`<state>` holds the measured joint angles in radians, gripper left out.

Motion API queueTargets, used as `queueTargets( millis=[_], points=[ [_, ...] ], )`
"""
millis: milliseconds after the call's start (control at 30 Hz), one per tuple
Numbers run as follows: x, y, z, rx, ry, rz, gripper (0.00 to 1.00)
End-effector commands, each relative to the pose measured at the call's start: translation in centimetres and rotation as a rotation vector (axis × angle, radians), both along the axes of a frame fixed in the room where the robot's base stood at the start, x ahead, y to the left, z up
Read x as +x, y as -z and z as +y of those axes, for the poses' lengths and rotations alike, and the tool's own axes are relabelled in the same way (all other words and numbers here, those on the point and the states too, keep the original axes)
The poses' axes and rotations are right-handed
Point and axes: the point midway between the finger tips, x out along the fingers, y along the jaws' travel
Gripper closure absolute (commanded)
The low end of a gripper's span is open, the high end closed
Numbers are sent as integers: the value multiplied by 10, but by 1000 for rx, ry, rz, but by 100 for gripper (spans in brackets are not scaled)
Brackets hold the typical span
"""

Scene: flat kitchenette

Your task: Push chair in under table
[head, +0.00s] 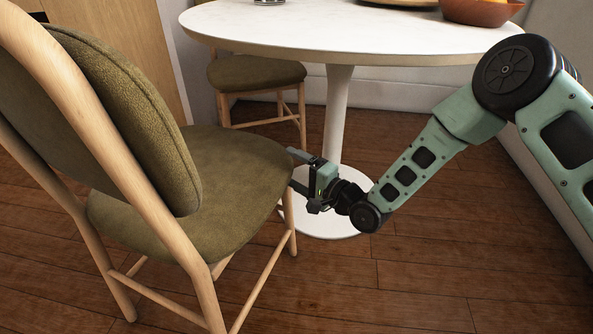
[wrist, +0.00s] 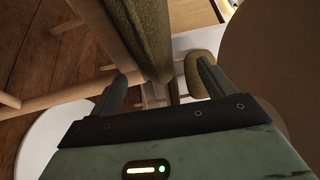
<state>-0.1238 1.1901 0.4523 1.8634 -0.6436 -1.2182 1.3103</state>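The near chair (head: 225,180) has olive upholstery and a pale wooden frame. It stands at the left in the head view, its seat front facing the round white table (head: 350,38), with a clear gap between its backrest and the tabletop. My gripper (head: 292,170) is below the tabletop at the front right edge of the seat, in front of the table's pedestal. In the wrist view my gripper (wrist: 160,72) has its fingers apart, with the olive seat edge (wrist: 148,35) and a wooden leg (wrist: 105,28) ahead. I cannot tell whether a finger touches the chair.
A second olive chair (head: 255,75) stands behind the table. The pedestal (head: 338,115) rises from a round white base (head: 322,222) beside my gripper. A wooden bowl (head: 478,12) sits on the table. Wooden floor (head: 420,290) is clear at the front right.

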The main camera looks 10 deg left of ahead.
Motion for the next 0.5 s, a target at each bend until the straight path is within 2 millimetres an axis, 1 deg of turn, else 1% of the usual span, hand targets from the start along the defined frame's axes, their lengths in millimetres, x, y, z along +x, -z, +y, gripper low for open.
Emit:
queueTargets(
  millis=[167, 267, 367, 500],
  points=[
    [-2, 0, -1, -1, -3, 3, 18],
    [-7, -1, -8, -1, -3, 4, 18],
    [-16, -2, -22, -1, -1, 6, 18],
    [-34, -3, -48, -1, -1, 7, 18]
  ],
)
